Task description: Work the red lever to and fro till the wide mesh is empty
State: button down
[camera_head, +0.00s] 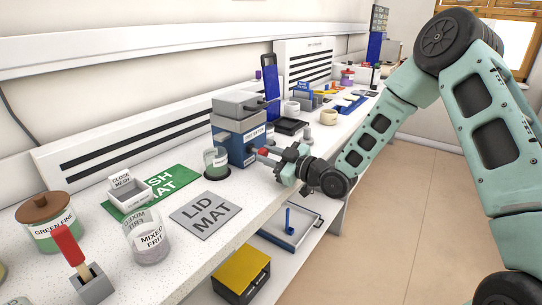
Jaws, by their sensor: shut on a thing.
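A blue and grey machine (228,137) stands on the white bench with a grey hopper-like top (238,104). A red lever (263,152) sticks out from its right side. My gripper (276,158) reaches in from the right and is shut on the lever. A glass jar (216,158) with a white label stands on a dark round base at the machine's front left. The wide mesh cannot be made out; whether anything lies inside the machine's top is hidden from this angle.
A white box marked "CLOSE MESH" (126,199) stands on a green mat (178,178). A grey lid mat (188,224), a mixed frit jar (155,252), a lidded green jar (62,240) and a red-handled tool (68,244) are nearer. Tools and trays crowd the bench beyond.

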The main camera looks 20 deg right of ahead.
jog(key=c, duration=1.2)
grip_release()
jog(key=shift+s+a, duration=0.2)
jog(key=shift+a, duration=0.1)
jog(key=shift+o, duration=0.2)
jog(key=shift+d, duration=0.1)
jog(key=shift+s+d, duration=0.1)
jog(key=shift+d, duration=0.05)
jog(key=b+v, duration=0.2)
jog(key=v, duration=1.5)
